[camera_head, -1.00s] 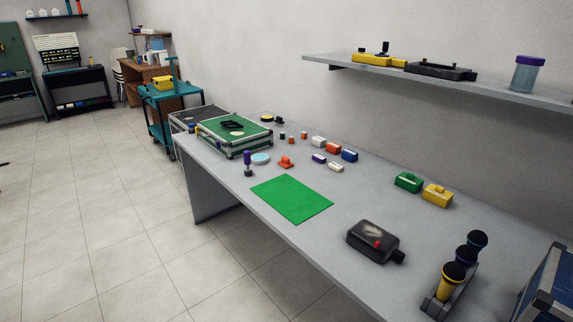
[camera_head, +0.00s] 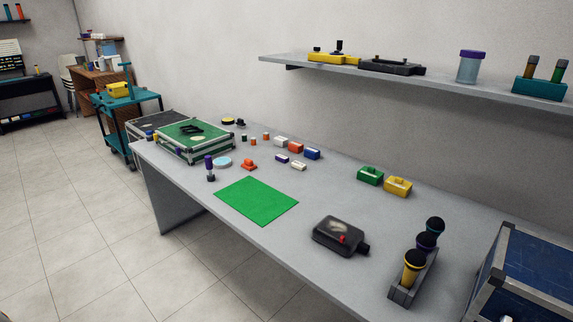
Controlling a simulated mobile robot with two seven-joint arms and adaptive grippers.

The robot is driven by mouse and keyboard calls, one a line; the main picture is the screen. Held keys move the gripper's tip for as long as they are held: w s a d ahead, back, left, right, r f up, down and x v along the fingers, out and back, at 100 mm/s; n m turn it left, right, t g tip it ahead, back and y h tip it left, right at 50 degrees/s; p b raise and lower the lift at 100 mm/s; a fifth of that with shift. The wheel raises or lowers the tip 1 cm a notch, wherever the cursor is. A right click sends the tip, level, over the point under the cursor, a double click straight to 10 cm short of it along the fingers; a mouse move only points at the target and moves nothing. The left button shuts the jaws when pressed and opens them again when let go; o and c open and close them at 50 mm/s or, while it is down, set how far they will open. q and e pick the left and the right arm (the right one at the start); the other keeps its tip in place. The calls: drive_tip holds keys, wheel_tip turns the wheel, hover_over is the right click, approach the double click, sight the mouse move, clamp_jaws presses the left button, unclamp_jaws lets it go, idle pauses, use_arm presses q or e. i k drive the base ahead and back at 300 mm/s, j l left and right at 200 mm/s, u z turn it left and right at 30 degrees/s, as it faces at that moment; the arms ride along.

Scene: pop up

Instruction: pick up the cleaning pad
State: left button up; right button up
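A flat green rectangular sheet (camera_head: 256,201) lies on the grey table (camera_head: 325,190) near its front edge; it may be the cleaning pad. A small round light-blue disc (camera_head: 222,162) lies behind and left of it, and I cannot tell which of the two is the pad. Nothing covers the green sheet. Neither of my grippers is in view.
A black flask-like object (camera_head: 338,236) lies right of the sheet. A dark-purple-topped tool (camera_head: 210,169), an orange-red piece (camera_head: 249,164) and a green-topped case (camera_head: 196,142) stand left. A shelf (camera_head: 440,83) overhangs the back.

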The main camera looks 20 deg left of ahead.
sight(248, 165)
drive_tip(key=j+z, duration=0.4)
drive_tip(key=i+j+z, duration=0.1)
drive_tip(key=j+z, duration=0.45)
drive_tip(key=j, duration=0.35)
drive_tip(key=k+j+z, duration=0.2)
drive_tip(key=j, duration=0.75)
drive_tip(key=k+j, duration=0.1)
drive_tip(key=j, duration=0.4)
drive_tip(key=z, duration=0.05)
